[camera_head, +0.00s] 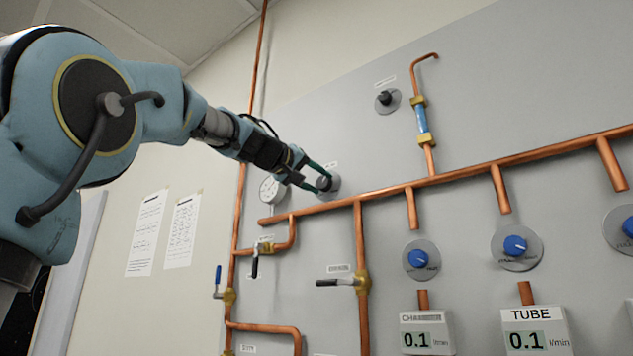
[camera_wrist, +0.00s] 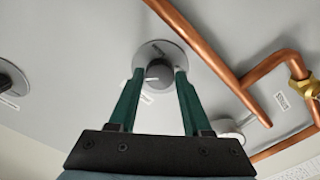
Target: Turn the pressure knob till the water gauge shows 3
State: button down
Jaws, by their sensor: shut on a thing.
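The knob (camera_wrist: 159,73) is dark grey on a round grey plate (camera_wrist: 166,48) on the wall panel. In the head view the knob (camera_head: 324,183) is partly behind my gripper (camera_head: 322,180). My gripper, with green fingers, also shows in the wrist view (camera_wrist: 158,76). It is shut on the knob, one finger on each side. The round white gauge (camera_head: 269,190) is left of the knob, partly covered by my gripper; its needle and numbers are too small to read. The gauge also shows edge-on in the wrist view (camera_wrist: 228,127).
A copper pipe (camera_head: 460,171) runs just below the knob across the grey panel (camera_head: 340,120). Another black knob (camera_head: 384,98) is higher up. Blue knobs (camera_head: 418,258) sit lower right, above digital meters. Valve levers (camera_head: 335,283) stick out below. Two paper sheets (camera_head: 147,232) hang at left.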

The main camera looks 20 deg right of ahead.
jog(key=n, duration=0.4)
jog(key=shift+r+n+p, duration=0.1)
jog(key=shift+n+p, duration=0.55)
jog(key=shift+n, duration=1.35)
jog(key=shift+c, duration=1.7)
grip_release()
jog(key=b+v, duration=0.4)
jog(key=v, duration=0.7)
